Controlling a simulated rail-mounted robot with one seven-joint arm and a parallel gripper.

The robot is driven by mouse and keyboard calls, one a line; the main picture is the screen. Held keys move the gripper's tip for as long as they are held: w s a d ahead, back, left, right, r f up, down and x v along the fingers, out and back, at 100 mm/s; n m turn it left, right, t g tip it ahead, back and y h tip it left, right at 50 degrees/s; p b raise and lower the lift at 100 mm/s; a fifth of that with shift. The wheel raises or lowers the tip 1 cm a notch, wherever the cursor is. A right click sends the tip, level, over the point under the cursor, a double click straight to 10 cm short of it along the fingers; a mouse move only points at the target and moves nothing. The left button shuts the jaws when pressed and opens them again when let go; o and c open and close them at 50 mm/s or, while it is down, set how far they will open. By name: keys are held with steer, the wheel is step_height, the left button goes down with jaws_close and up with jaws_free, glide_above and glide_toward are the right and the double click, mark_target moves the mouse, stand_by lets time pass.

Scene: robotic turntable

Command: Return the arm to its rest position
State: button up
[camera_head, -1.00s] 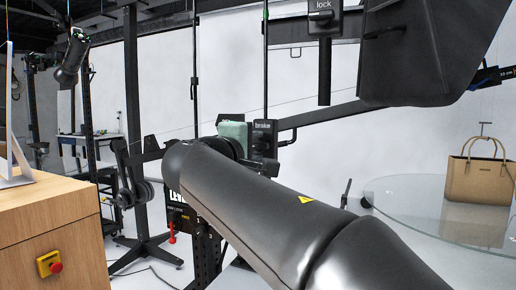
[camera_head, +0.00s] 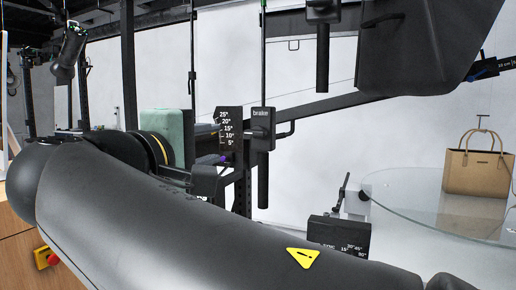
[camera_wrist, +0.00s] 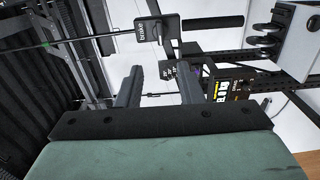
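My arm crosses the lower part of the head view, from the left edge to the lower right, and bends at the left. Its green wrist part shows just left of the brake lever's angle scale. My gripper (camera_wrist: 158,82) shows in the wrist view with its two dark fingers well apart. Nothing is between the fingers, so it is open and empty. In the head view the fingers cannot be made out behind the arm and the scale.
The brake lever (camera_head: 263,180) stands just right of my wrist. The lock lever (camera_head: 322,70) hangs above. A glass turntable (camera_head: 410,200) with a tan handbag (camera_head: 476,172) is at right. A wooden cabinet (camera_head: 20,255) with a red button (camera_head: 52,259) is partly hidden at left.

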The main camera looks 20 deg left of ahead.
steer(key=shift+s+a, duration=0.1)
steer(key=shift+s, duration=0.5)
steer(key=w+d+f+m+g+h+p, duration=0.1)
steer(key=w+d+f+m+g+p, duration=0.3)
steer(key=d+f, duration=0.6)
steer(key=w+d+f+g+h+p, duration=0.1)
steer(key=w+d+f+g+h, duration=0.3)
steer(key=d+f, duration=0.6)
steer(key=s+d+f+m+g+y+p, duration=0.2)
steer(key=s+d+f+m+g+y, duration=0.2)
steer(key=s+d+f, duration=0.3)
steer(key=s+d+f+m+g+y+p, duration=0.2)
steer(key=s+d+f+m+g+y, duration=0.2)
steer(key=s+f, duration=0.6)
steer(key=d+m+g, duration=0.1)
steer(key=d+m, duration=0.1)
steer(key=m, duration=0.1)
steer(key=shift+s+d+f+m, duration=0.15)
steer(key=shift+d+f+m, duration=0.15)
steer(key=shift+d+f, duration=0.1)
